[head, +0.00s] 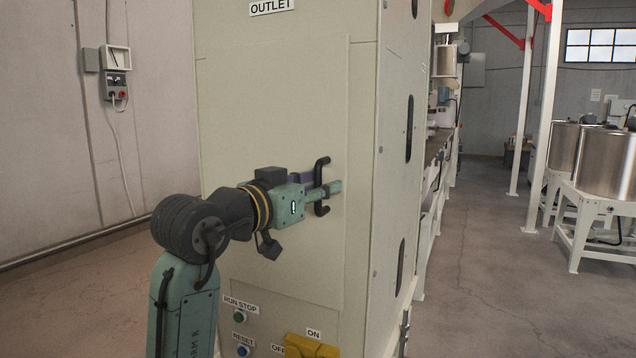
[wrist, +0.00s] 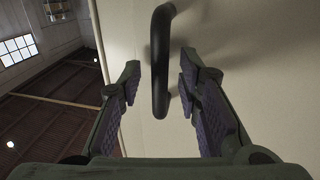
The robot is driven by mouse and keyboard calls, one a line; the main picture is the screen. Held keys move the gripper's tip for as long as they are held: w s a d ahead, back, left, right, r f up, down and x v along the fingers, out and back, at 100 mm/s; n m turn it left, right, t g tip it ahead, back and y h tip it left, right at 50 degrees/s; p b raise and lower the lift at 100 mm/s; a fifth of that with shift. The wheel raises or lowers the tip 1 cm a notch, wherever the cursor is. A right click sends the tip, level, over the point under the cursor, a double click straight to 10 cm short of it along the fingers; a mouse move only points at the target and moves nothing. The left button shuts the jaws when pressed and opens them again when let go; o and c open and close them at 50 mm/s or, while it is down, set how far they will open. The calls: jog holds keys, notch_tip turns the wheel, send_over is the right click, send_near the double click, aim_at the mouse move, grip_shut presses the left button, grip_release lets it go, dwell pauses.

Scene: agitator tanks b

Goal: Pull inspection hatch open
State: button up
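The inspection hatch (head: 270,120) is a flat beige panel on the front of a tall cabinet, and it lies flush with the cabinet face. A black vertical bar handle (head: 322,172) stands out near its right edge. My gripper (head: 325,188) is at the handle. In the wrist view my gripper (wrist: 158,85) is open, with one padded finger on each side of the handle (wrist: 160,60). A gap shows between the handle and each finger; the right finger is closer. In the head view part of the gripper is hidden behind the handle and my arm.
Below the hatch are a green run/stop button (head: 239,316), a blue reset button (head: 242,350) and a yellow on/off switch (head: 311,346). A wall box (head: 116,85) with a cable hangs at left. Open floor (head: 490,260) lies right, before steel tanks (head: 608,165) on white stands.

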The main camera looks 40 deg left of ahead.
jog(key=shift+c, duration=0.5)
grip_shut()
dwell(0.4)
